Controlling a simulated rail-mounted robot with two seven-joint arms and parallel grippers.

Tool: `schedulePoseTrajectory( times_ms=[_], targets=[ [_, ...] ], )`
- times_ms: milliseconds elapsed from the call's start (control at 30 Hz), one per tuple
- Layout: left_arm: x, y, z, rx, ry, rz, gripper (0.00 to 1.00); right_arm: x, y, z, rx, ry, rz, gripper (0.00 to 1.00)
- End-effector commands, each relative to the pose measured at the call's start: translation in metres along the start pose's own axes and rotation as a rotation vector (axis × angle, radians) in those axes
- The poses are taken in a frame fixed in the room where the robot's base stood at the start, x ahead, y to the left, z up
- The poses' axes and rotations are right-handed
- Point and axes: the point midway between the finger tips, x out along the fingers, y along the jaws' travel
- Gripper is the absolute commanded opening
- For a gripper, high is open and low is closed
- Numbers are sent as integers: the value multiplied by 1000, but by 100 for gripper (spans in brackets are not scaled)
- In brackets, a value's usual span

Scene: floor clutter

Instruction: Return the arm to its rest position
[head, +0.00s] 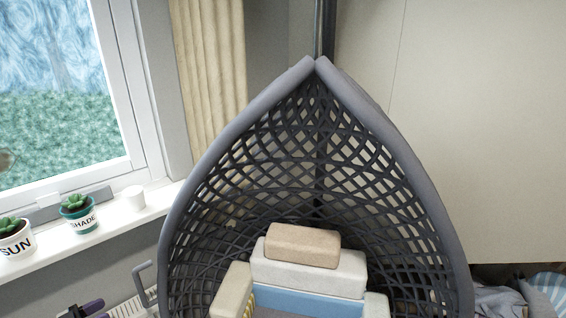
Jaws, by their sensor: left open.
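My left gripper (82,309) shows only in part, at the bottom left edge of the head view. Its dark fingertips are open, and I see nothing between them. It is below the window sill and to the left of the hanging chair. The rest of the left arm is cut off by the frame. My right gripper is not in view.
A grey woven hanging chair (176,194) with stacked cushions (303,244) fills the middle. Two potted plants (80,214) (14,238) and a small white cup (133,198) stand on the window sill (110,228). Fabric (495,300) lies at the lower right.

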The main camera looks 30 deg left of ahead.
Motion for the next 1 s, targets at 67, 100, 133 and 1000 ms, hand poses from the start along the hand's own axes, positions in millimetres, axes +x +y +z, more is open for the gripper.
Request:
schedulePoseTrajectory(
  times_ms=[67,100,133,1000],
  targets=[
    [0,0,0,4,0,0,44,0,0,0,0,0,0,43],
    [0,0,0,16,0,0,44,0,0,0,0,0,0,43],
    [0,0,0,33,0,0,44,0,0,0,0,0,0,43],
    [-56,52,130,566,-1419,-325,44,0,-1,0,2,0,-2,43]
  ],
)
